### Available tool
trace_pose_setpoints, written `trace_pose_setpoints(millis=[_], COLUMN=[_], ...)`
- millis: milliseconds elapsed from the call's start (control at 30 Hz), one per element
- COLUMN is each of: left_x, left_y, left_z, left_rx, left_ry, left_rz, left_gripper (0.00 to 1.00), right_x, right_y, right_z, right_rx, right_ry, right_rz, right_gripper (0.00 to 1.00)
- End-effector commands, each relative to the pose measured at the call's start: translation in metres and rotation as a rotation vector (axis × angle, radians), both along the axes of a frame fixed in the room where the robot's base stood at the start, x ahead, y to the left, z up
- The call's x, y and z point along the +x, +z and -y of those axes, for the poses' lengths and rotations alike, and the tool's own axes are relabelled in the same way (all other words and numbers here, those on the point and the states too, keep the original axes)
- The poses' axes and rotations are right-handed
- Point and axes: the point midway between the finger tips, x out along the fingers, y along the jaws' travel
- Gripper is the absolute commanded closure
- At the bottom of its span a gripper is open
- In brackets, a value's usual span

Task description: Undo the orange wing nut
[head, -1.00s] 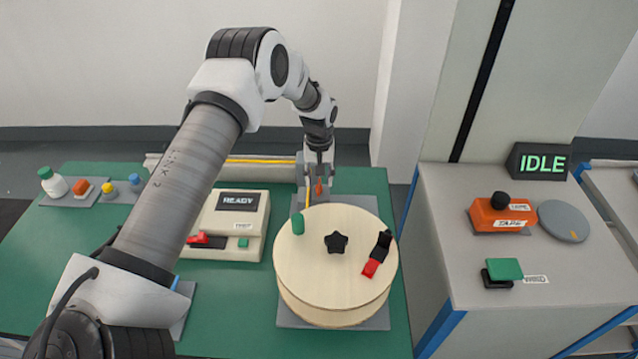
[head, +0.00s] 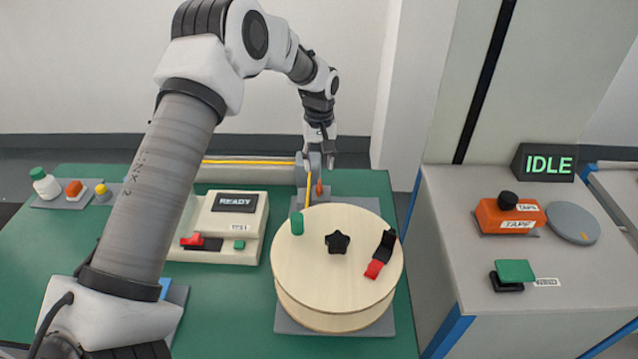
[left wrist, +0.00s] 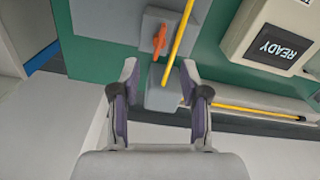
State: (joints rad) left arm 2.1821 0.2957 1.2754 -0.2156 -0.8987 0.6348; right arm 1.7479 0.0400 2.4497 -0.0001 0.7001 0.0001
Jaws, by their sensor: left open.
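The orange wing nut (head: 320,187) sits on a grey fixture behind the wooden drum. In the left wrist view the wing nut (left wrist: 160,40) lies on a grey block (left wrist: 152,27) beside a yellow cable (left wrist: 179,42). My left gripper (head: 325,163) is above and slightly behind the nut, apart from it. In the left wrist view its two fingers (left wrist: 158,75) are spread with nothing between them touching; the nut lies beyond the fingertips. My right gripper is not in view.
The wooden drum (head: 300,255) with a black star knob (head: 338,242) stands in front of the fixture. A test box reading READY (head: 222,232) is to its left. A grey cabinet (head: 455,240) stands to the right across a gap.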

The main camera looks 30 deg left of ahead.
Motion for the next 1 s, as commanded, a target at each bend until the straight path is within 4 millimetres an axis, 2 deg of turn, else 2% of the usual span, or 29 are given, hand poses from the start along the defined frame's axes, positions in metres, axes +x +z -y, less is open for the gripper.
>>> trace_pose_setpoints(millis=[33,133,400,500,767,867,900,1000], left_x=[0.000,0.000,-0.001,0.000,0.000,0.000,0.000,0.000], left_y=[-0.011,-0.015,-0.065,-0.076,-0.081,-0.081,-0.081,-0.081], left_z=[0.000,0.000,0.000,0.000,0.000,0.000,0.000,0.000], left_rx=[0.000,0.000,0.001,0.001,0.000,0.000,0.000,0.001], left_ry=[0.018,0.026,0.025,0.025,0.024,0.024,0.024,0.024], left_rz=[0.001,-0.001,-0.002,-0.001,0.001,0.001,0.001,0.001], left_gripper=[0.55,0.55,0.55,0.55,0.55,0.87,1.00,1.00], right_x=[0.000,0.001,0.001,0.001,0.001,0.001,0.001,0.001], right_y=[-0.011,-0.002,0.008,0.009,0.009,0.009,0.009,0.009], right_z=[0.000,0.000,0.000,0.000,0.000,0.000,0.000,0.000], right_rx=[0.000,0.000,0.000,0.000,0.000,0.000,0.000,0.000], right_ry=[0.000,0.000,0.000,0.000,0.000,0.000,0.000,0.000], right_rz=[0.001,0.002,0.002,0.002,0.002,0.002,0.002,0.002], right_gripper=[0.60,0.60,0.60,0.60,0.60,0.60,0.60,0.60])
